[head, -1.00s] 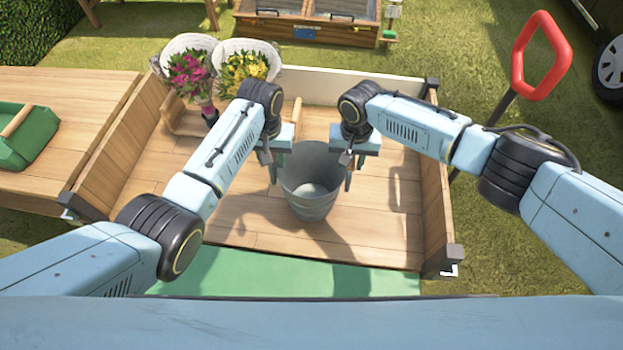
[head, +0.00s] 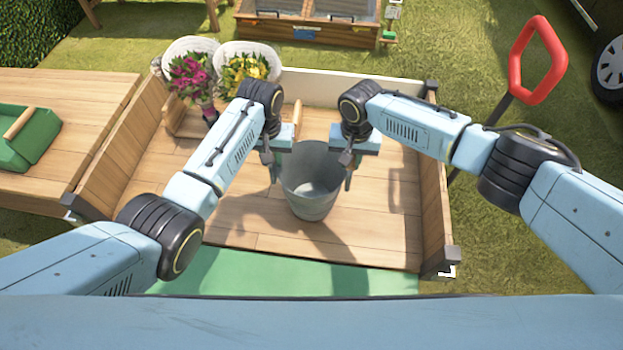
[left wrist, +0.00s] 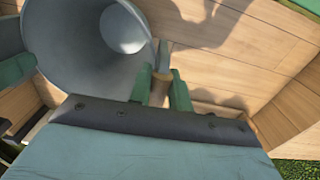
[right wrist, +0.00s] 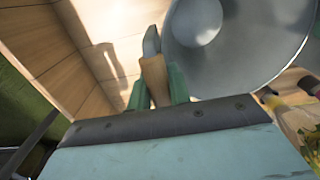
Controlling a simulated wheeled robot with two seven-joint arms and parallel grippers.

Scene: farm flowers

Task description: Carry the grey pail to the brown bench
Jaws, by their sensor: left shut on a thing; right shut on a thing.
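The grey pail (head: 312,188) is upright and open at the top, over the wooden bed of a cart, between my two grippers. I cannot tell whether its base touches the boards. My left gripper (head: 271,170) is shut on a tan grip at the pail's left side; the grip shows between the green fingers in the left wrist view (left wrist: 163,88). My right gripper (head: 349,176) is shut on the matching grip at the right side, also seen in the right wrist view (right wrist: 156,80). A brown wooden top (head: 85,90), perhaps the bench, stands at the left.
The cart bed (head: 250,228) has raised wooden sides (head: 433,205). Pink flowers (head: 190,72) and yellow flowers (head: 246,70) stand at its back left. A green carrier (head: 28,140) sits on the left wooden top. A red handle (head: 538,62) rises at the right.

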